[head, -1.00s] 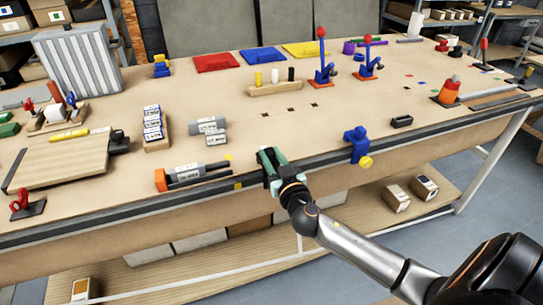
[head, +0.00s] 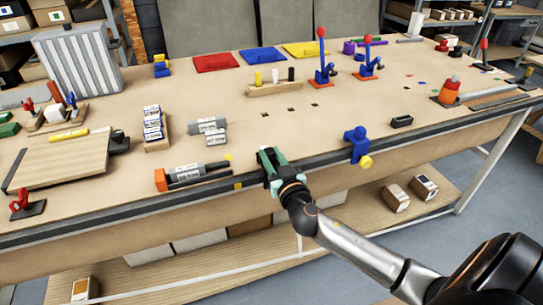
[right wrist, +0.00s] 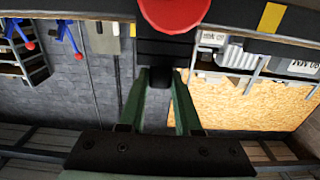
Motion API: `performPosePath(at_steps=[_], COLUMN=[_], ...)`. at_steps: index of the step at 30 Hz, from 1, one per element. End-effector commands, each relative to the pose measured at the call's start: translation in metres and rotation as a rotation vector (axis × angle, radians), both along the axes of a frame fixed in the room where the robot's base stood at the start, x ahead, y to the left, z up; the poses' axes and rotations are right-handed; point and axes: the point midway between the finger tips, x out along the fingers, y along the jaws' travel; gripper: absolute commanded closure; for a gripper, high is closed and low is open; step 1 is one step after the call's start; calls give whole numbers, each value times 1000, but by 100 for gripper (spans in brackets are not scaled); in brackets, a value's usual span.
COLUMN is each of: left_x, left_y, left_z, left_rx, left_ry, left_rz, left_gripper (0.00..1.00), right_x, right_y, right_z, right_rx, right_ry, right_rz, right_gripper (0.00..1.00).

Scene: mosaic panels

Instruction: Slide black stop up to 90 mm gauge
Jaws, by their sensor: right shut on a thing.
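My right gripper (head: 270,158) has green fingers and is at the front edge of the bench. In the right wrist view the fingers (right wrist: 161,82) are shut on the black stop (right wrist: 165,48), which has a round red knob (right wrist: 174,12) beside it. In the head view the gripper hides most of the stop. Labelled grey gauge pieces lie to the left: one (head: 187,171) by an orange block (head: 160,180), and others (head: 207,125) farther back. I cannot read which one is marked 90 mm. My left gripper is not in view.
A dark rail (head: 110,208) runs along the bench's front edge, with a yellow mark (head: 238,183) left of the gripper. A blue clamp with a yellow knob (head: 356,145) sits on the edge to the right.

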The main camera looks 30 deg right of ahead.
Motion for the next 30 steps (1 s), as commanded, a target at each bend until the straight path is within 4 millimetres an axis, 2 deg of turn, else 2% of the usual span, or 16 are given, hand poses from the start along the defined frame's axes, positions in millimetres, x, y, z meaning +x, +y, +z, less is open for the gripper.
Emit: performPosePath(at_steps=[7,11,24,30], left_x=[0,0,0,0], left_y=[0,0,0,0], left_z=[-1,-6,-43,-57], left_rx=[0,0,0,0], left_ry=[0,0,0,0], left_rz=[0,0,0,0], left_gripper=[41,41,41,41], right_x=[0,3,26,33], right_y=[2,14,108,138], right_z=[-1,-2,-5,-3], right_rx=[1,6,11,5], right_ry=[1,-1,-3,-1], right_rz=[1,1,3,4], right_gripper=[100,100,100,100])
